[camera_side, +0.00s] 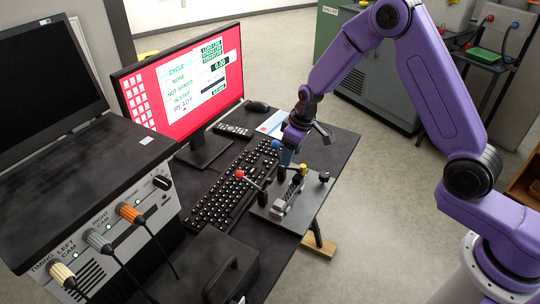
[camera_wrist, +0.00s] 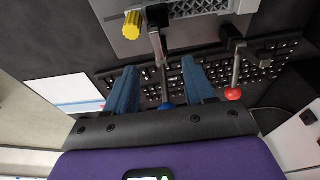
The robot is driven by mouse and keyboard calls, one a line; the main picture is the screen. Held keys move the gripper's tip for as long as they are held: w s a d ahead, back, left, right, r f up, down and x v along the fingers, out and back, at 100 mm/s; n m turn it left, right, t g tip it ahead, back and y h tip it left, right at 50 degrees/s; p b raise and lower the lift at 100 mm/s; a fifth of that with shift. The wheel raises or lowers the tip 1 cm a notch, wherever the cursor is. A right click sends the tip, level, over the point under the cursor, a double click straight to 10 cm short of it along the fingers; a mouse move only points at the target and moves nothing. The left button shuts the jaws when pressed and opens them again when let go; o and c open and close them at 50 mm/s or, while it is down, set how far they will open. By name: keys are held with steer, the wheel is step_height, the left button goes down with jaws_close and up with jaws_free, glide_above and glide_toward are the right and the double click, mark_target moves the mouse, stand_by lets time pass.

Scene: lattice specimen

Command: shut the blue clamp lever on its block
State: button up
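The blue clamp lever has a blue ball knob (camera_side: 276,144) and stands raised above its dark block (camera_side: 281,173) on the fixture plate (camera_side: 262,211). In the wrist view its metal rod runs from the block (camera_wrist: 158,16) toward me, ending in the blue knob (camera_wrist: 166,105). My gripper (camera_wrist: 160,84) is open, with its two blue fingers apart on either side of the lever rod. No contact between fingers and lever shows. In the side view my gripper (camera_side: 287,157) is at the lever, close beside the blue knob.
A second lever with a red knob (camera_side: 239,174) stands left of the blue one; in the wrist view it is right of my fingers (camera_wrist: 233,94). A yellow knob (camera_wrist: 132,25) and a grey lattice piece (camera_side: 287,195) are close by. The keyboard (camera_side: 225,195) lies beside the plate.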

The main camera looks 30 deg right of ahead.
steer(key=shift+r, duration=0.1)
steer(key=shift+v, duration=2.65)
step_height(320, 180, up, 3)
steer(key=g, duration=0.2)
glide_above(276, 141)
steer(key=shift+s+d+h, duration=0.15)
steer(key=shift+s+h, duration=0.1)
steer(key=shift+h, duration=0.05)
steer(key=shift+w+r, duration=0.2)
steer(key=shift+w, duration=0.15)
steer(key=shift+f, duration=4.15)
steer(key=shift+c, duration=0.3)
